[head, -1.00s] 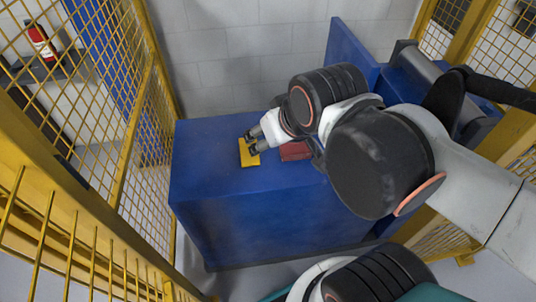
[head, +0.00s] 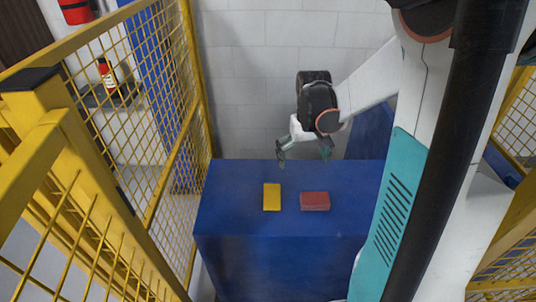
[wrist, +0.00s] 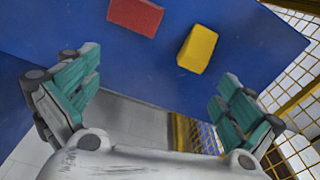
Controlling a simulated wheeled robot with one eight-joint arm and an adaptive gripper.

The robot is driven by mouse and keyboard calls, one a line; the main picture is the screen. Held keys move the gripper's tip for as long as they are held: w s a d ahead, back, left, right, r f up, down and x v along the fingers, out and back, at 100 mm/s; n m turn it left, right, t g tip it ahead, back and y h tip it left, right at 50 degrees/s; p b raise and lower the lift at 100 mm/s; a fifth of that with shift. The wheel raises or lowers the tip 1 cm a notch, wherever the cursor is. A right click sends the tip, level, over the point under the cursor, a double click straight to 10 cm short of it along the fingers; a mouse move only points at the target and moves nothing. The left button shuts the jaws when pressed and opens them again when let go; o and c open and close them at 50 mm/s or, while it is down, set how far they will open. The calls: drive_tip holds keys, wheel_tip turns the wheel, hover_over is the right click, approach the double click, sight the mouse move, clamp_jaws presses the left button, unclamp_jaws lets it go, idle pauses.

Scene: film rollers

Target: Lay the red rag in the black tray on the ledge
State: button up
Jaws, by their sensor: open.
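The red rag (head: 314,201) looks like a folded, flat block and lies on top of the blue ledge (head: 235,215). It also shows at the top of the wrist view (wrist: 135,17). My gripper (head: 304,158) is open and empty, at the far edge of the ledge in the head view, apart from the rag. Its two teal fingers stand wide apart in the wrist view (wrist: 155,100). I see no black tray in either view.
A yellow folded block (head: 271,197) lies just left of the red rag, with a small gap; the wrist view shows it too (wrist: 197,48). Yellow mesh fencing (head: 130,120) stands at the left, and a grey block wall (head: 260,60) rises behind. The ledge top is otherwise clear where seen.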

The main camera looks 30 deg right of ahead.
drive_tip(key=s+d+f+m, duration=0.2)
drive_tip(key=d+f, duration=0.3)
drive_tip(key=b, duration=0.3)
hover_over(315, 197)
drive_tip(key=shift+g, duration=0.4)
drive_tip(key=f, duration=0.5)
drive_tip(key=w+f, duration=0.1)
drive_tip(key=f, duration=0.1)
drive_tip(key=shift+d+f, duration=0.15)
drive_tip(key=shift+f, duration=0.05)
drive_tip(key=shift+s+f+b, duration=0.15)
drive_tip(key=shift+f+b, duration=0.4)
drive_tip(key=shift+f, duration=0.5)
drive_tip(key=shift+s+f+b, duration=0.2)
drive_tip(key=shift+f+b, duration=0.3)
drive_tip(key=shift+f, duration=0.5)
drive_tip(key=shift+s+f+b, duration=0.15)
drive_tip(key=shift+f+b, duration=0.4)
drive_tip(key=shift+f, duration=0.5)
drive_tip(key=shift+r, duration=0.1)
drive_tip(key=shift+c, duration=0.6)
drive_tip(key=c, duration=0.9)
drive_tip(key=shift+o, duration=0.2)
drive_tip(key=shift+r, duration=0.15)
